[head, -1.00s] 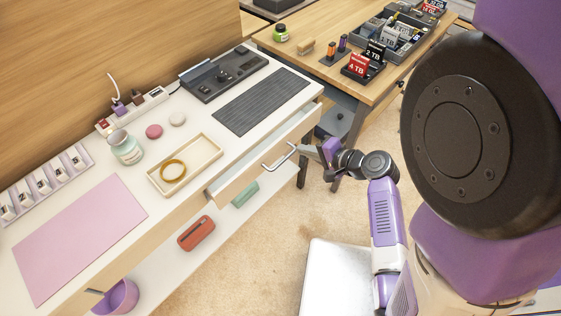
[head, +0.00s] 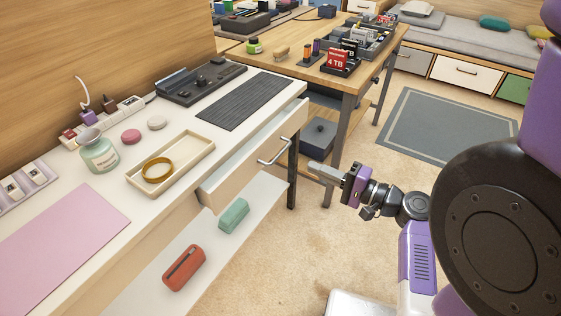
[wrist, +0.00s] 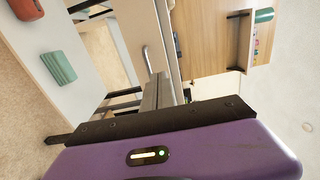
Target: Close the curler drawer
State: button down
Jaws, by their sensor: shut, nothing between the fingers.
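The open drawer (head: 256,150) sticks out from under the white desk top in the head view, with a grey metal bar handle (head: 275,152) on its front. No curler shows inside it. My gripper (head: 314,170) is shut and empty, to the right of the handle and apart from it, over the floor. In the wrist view the handle (wrist: 148,60) shows beyond my gripper's fingers (wrist: 158,85).
On the desk top (head: 150,205) are a tray (head: 195,150) with a gold ring, a jar (head: 99,152) and a dark ribbed mat (head: 244,100). A shelf below holds a red case (head: 183,268) and a green case (head: 234,215). Carpet in front is clear.

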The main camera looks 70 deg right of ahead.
aim_at(262, 146)
jog(key=x, duration=0.4)
jog(key=b+x, duration=0.1)
jog(key=x, duration=0.7)
jog(key=shift+w+a+r+b, duration=0.25)
jog(key=shift+w+b, duration=0.1)
jog(key=shift+w, duration=0.1)
jog(key=shift+w+d, duration=0.2)
jog(key=shift+w, duration=0.35)
jog(key=shift+x, duration=2.35)
jog(key=shift+r, duration=0.2)
jog(key=shift+a, duration=0.1)
jog(key=v, duration=0.8)
jog(key=shift+s+f+p, duration=0.25)
jog(key=shift+p, duration=0.2)
